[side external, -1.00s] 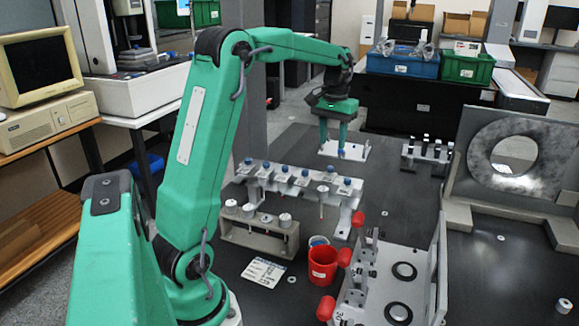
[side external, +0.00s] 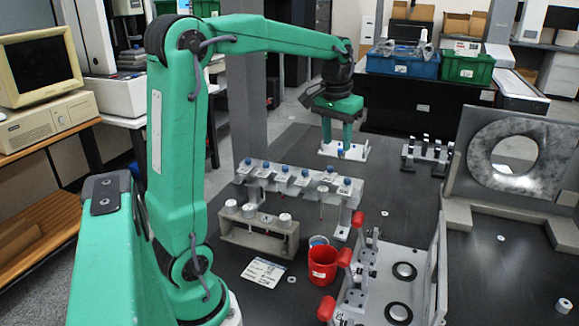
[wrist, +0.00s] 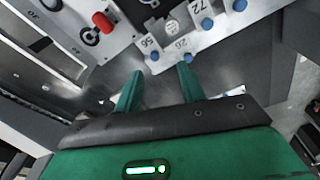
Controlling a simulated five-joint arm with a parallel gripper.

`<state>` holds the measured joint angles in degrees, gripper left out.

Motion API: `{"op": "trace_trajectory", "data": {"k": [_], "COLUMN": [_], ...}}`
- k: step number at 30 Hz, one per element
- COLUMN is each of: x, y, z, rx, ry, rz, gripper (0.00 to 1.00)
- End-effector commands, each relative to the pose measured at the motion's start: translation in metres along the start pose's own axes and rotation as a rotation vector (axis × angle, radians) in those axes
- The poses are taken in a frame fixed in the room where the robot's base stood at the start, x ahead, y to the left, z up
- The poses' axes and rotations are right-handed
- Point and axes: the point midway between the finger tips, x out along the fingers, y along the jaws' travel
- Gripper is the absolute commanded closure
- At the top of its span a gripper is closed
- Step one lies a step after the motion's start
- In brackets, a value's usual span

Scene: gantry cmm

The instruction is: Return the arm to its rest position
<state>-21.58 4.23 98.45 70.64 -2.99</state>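My gripper (side external: 337,148) hangs downward at the end of my raised green arm. It is above the table, in front of a white plate in the side view. In the wrist view, the two green fingers (wrist: 158,82) are spread apart with nothing held between them. The spot straight below the fingertips is hard to judge in the side view. A small blue-topped part (side external: 340,153) shows between the fingers there, and I cannot tell how far behind them it is.
A rack with blue-capped parts (side external: 298,180) stands in front of the gripper. A lower grey block with pegs (side external: 258,232), a red cup (side external: 322,264) and a clamped fixture (side external: 385,280) are nearer. A large ring plate (side external: 513,155) stands right.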

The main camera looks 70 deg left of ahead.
Motion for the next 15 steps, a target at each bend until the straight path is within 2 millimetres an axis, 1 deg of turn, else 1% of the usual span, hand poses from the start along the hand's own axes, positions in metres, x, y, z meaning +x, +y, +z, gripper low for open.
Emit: {"op": "trace_trajectory", "data": {"k": [1,6,15], "x": [-0.005,-0.016,-0.022], "y": [0.008,0.027,0.052], "z": [0.011,0.044,0.105], "rx": [0.022,0.089,0.205], "ry": [0.020,0.078,0.180], "rz": [0.004,0.016,0.045], "gripper": [0.60,0.60,0.60]}}
